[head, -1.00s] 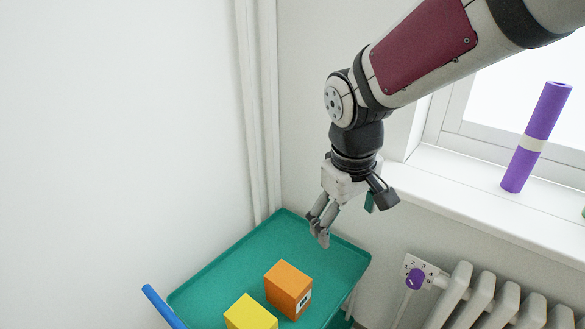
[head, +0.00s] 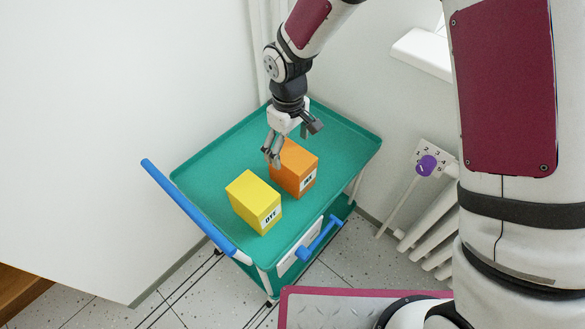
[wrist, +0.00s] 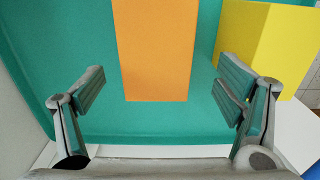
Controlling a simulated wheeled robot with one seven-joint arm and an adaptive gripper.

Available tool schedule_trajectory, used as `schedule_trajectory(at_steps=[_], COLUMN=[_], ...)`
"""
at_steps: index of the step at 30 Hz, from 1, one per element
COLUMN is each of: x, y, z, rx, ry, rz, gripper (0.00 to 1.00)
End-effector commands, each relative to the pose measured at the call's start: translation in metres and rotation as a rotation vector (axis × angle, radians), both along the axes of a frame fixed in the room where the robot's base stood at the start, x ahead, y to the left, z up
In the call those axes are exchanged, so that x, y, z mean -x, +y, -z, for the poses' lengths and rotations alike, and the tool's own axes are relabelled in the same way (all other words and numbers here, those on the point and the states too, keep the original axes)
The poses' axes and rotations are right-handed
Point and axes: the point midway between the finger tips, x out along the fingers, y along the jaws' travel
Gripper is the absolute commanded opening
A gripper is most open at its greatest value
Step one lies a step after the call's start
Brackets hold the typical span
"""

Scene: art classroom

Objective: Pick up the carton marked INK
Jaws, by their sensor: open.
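The orange carton (head: 298,172) stands upright on the teal top tray of a trolley; its small white label appears to read INK. My gripper (head: 291,143) is open and hangs over the carton's far side in the head view, covering part of its top. In the wrist view the orange carton (wrist: 155,50) lies ahead between the two spread fingers, with a gap on each side. Nothing is held. Whether a fingertip touches the carton cannot be told.
A yellow carton marked DYE (head: 254,203) stands close beside the orange one; in the wrist view it (wrist: 268,45) is behind the right finger. The teal tray (head: 345,150) has a raised rim and free room around the cartons. A blue handle (head: 187,207) and radiator flank the trolley.

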Motion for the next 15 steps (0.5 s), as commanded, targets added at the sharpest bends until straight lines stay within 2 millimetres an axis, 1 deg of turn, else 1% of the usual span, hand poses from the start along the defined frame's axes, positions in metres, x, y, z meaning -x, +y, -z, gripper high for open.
schedule_trajectory(at_steps=[1,3,11,15], x=[0.000,0.000,0.001,0.001], y=[0.000,0.000,-0.002,-0.007], z=[0.009,0.016,0.029,0.047], rx=[0.002,0.001,0.001,0.002], ry=[0.003,0.001,0.001,0.003], rz=[-0.001,-0.001,0.001,0.000], gripper=[0.86,0.86,0.86,0.86])
